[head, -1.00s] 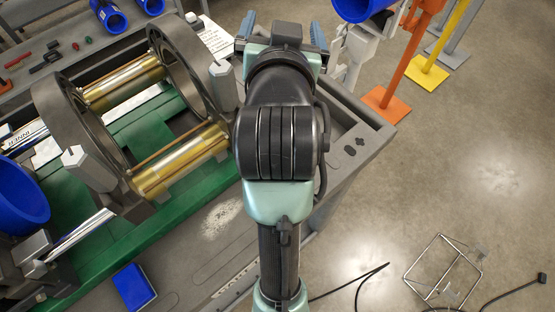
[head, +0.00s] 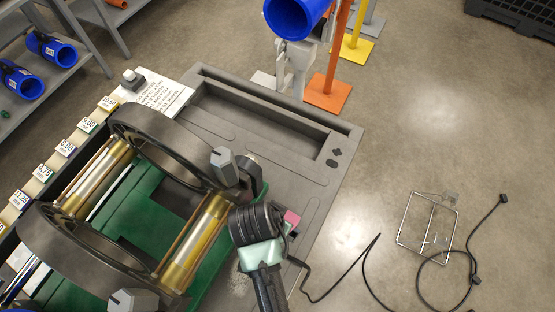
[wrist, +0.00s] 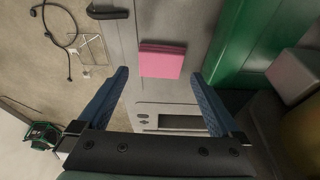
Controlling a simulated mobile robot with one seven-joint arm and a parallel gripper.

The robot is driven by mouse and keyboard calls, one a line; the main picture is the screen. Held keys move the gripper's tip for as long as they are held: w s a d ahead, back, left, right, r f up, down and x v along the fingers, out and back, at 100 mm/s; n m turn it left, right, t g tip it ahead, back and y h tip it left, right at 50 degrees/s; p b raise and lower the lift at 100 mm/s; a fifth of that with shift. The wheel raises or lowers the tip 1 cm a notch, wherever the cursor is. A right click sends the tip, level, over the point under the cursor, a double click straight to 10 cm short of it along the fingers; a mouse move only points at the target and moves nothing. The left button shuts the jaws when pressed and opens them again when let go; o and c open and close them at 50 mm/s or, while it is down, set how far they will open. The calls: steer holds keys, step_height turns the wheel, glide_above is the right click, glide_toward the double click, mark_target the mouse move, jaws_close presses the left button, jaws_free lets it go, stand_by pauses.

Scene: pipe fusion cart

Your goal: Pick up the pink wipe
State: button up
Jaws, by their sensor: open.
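The pink wipe (wrist: 161,62) is a folded flat square lying on the grey top of the cart (wrist: 195,20). In the head view only a corner of the wipe (head: 292,217) shows beside my arm, which hides the rest. In the wrist view my gripper (wrist: 161,84) is open, with its two blue fingers apart on either side of the wipe's near edge. Nothing is between the fingertips that I can see held. The height of the fingers above the cart top cannot be told.
The green fusion machine bed (head: 135,222) with grey clamp rings stands left of my arm. A recessed tray (head: 262,122) lies behind. A wire frame (head: 428,225) and black cable lie on the floor to the right.

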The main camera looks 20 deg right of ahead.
steer(key=shift+w+d+p+x, duration=0.15)
steer(key=shift+p+x, duration=0.05)
steer(key=shift+x, duration=1.25)
steer(key=shift+w+d+p+x, duration=0.1)
steer(key=shift+p+x, duration=0.05)
steer(key=shift+x, duration=1.3)
steer(key=shift+r, duration=0.1)
steer(key=c, duration=0.9)
steer(key=shift+c, duration=0.3)
steer(key=shift+r, duration=0.1)
step_height(320, 180, up, 28)
steer(key=p, duration=0.9)
